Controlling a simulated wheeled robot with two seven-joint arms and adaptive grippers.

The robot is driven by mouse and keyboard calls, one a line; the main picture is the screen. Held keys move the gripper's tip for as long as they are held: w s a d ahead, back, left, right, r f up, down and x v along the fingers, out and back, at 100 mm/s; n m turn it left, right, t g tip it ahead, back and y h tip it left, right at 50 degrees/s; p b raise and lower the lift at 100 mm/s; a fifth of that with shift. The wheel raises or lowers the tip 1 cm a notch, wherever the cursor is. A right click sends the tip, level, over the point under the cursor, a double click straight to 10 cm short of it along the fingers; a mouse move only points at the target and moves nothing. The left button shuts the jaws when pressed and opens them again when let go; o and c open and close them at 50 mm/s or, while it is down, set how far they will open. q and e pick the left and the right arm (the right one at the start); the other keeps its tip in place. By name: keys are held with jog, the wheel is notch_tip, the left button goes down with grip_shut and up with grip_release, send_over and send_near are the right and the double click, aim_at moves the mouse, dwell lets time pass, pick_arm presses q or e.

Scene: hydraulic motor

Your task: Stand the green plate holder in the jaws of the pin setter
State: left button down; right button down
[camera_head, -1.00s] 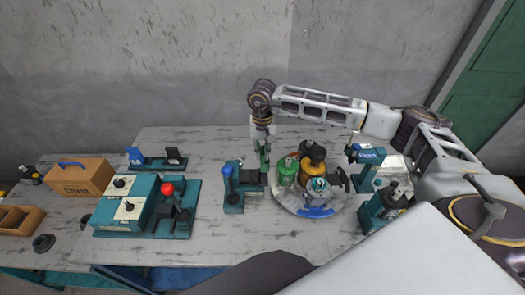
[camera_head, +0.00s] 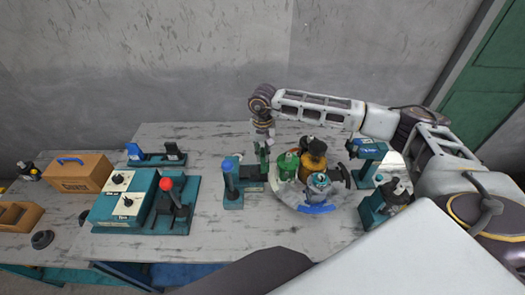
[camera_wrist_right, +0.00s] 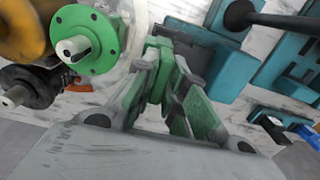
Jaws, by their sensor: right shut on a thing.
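My right gripper (camera_head: 262,157) points down at the left edge of the round turntable. In the right wrist view its fingers (camera_wrist_right: 165,90) are shut on a green piece, which I take to be the green plate holder (camera_wrist_right: 203,112); the fingers partly hide it. The teal pin setter (camera_head: 233,200), with an upright blue handle, stands directly to the left of the turntable. The gripper is over its right part. In the right wrist view, teal blocks (camera_wrist_right: 215,65) lie just beyond the fingers. Contact between holder and jaws cannot be told. My left gripper is not in view.
The turntable (camera_head: 318,208) carries green (camera_head: 288,165), orange (camera_head: 313,163), black and blue parts close to the gripper. A teal station with a red knob (camera_head: 166,184) stands at left. More teal devices (camera_head: 370,152) stand at right. Table is bare between the left stations and pin setter.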

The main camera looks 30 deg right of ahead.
jog(key=shift+f+b, duration=0.3)
jog(key=shift+f, duration=0.45)
jog(key=shift+f+b, duration=0.8)
jog(key=shift+f, duration=0.05)
jog(key=c, duration=1.4)
grip_release()
jog(key=shift+r, duration=0.1)
jog(key=shift+r+p, duration=1.35)
jog(key=shift+r, duration=2.05)
jog(key=shift+s+f, duration=0.1)
